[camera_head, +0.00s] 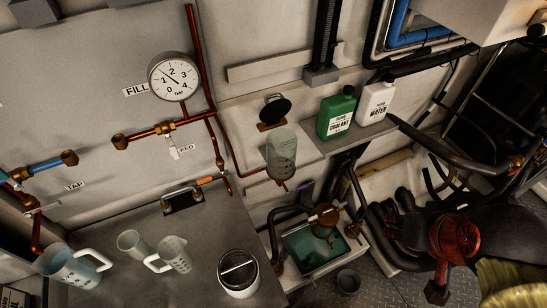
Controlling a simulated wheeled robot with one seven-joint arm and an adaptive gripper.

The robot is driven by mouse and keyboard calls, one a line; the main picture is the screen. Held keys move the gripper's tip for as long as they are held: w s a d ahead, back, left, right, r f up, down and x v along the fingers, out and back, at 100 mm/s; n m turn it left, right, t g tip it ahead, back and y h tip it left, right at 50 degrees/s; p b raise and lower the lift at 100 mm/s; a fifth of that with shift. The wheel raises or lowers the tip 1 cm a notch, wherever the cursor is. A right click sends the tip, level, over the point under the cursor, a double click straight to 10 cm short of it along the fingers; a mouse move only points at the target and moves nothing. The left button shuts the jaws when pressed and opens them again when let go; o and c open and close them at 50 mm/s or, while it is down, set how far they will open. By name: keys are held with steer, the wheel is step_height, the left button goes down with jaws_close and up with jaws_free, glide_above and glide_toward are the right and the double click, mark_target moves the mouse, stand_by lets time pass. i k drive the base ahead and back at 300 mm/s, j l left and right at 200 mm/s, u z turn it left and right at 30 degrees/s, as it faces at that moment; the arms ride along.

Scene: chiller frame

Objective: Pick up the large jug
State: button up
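The large jug (67,266) is a translucent pale blue-grey vessel with a light handle on its right side. It stands upright at the lower left, near the left end of the grey worktop (112,222). A smaller jug (176,255) with a handle on its left stands to its right. A plain handleless beaker (131,243) stands between them, slightly farther back.
A white lidded canister (238,273) stands near the worktop's right end. Copper pipework and a pressure gauge (174,77) are on the back panel. Green coolant (337,113) and white water (377,103) bottles stand on a shelf. Dark hoses and machinery crowd the right.

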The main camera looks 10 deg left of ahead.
mark_target(59, 262)
steer(key=u, duration=2.7)
